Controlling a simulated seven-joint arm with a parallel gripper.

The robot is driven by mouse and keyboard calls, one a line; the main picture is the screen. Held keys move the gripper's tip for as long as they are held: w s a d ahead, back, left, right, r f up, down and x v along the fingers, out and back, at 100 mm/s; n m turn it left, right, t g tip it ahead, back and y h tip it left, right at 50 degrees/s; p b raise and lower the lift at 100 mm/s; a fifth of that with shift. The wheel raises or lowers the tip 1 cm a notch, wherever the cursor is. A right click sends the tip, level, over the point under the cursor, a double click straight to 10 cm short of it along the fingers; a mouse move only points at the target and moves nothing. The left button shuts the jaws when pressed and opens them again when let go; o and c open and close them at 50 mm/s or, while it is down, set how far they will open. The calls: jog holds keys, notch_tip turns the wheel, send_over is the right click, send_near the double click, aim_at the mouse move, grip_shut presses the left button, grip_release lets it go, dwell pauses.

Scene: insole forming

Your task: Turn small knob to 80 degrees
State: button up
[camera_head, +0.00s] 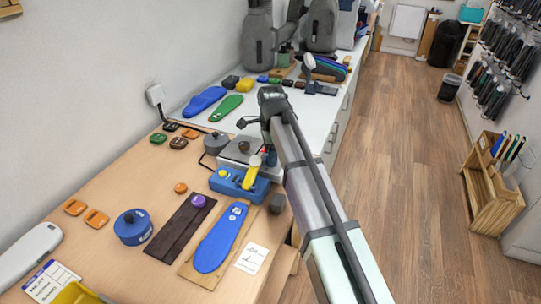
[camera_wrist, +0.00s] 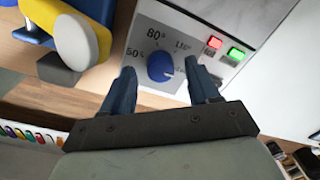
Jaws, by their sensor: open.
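The small blue knob (camera_wrist: 161,66) sits on the grey panel of a machine, with a printed dial around it reading about 50, 80° and 110. A small pale mark shows near the knob's right side; I cannot tell for sure where its pointer aims. My gripper (camera_wrist: 159,70) is open, one dark blue finger on each side of the knob in the picture, with a gap on both sides. I cannot tell whether the fingertips are level with the knob. In the head view the machine (camera_head: 236,152) is partly behind my arm, and the knob is not clearly seen.
A red button (camera_wrist: 214,42) and a green button (camera_wrist: 236,53) are right of the dial. A blue device with a yellow lever (camera_head: 251,172) stands close in front of the machine. A blue insole (camera_head: 220,240) lies on a board nearer the front.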

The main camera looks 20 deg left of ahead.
jog(key=shift+f, duration=0.5)
jog(key=c, duration=1)
jog(key=shift+c, duration=0.2)
